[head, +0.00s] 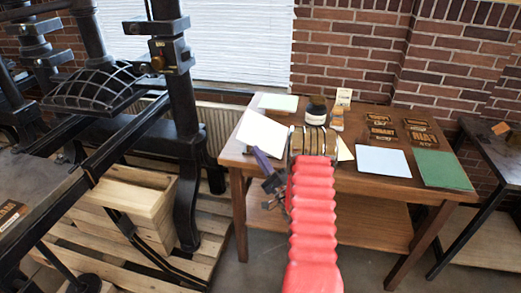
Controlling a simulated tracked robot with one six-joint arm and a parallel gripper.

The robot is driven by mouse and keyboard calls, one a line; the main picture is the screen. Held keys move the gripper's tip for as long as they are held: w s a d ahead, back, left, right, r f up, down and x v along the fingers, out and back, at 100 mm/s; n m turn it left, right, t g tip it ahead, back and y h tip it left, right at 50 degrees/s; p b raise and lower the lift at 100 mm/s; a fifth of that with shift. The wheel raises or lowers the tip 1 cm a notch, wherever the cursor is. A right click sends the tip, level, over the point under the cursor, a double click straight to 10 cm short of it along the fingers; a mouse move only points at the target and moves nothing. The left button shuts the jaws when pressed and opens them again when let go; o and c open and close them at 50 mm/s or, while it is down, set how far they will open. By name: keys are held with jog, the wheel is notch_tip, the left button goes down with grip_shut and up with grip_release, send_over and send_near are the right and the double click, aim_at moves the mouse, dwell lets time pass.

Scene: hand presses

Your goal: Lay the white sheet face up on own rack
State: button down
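A white sheet (263,132) shows at the left end of the wooden table, left of my red-sleeved arm. It looks slightly tilted, and I cannot tell whether it rests on something or is held. Part of the table there is hidden by my arm.
The table (350,183) also bears a pale sheet (279,102), a dark jar (317,110), a light blue sheet (383,161), a green sheet (441,169) and several dark type blocks (383,133). A black press (185,120) and a wooden crate (140,208) stand left.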

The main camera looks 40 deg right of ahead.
jog(key=shift+f, duration=1)
jog(key=c, duration=2.5)
grip_release()
jog(key=o, duration=0.5)
jog(key=shift+o, duration=0.9)
jog(key=shift+s, duration=0.2)
jog(key=shift+s, duration=2.4)
jog(key=shift+s, duration=0.1)
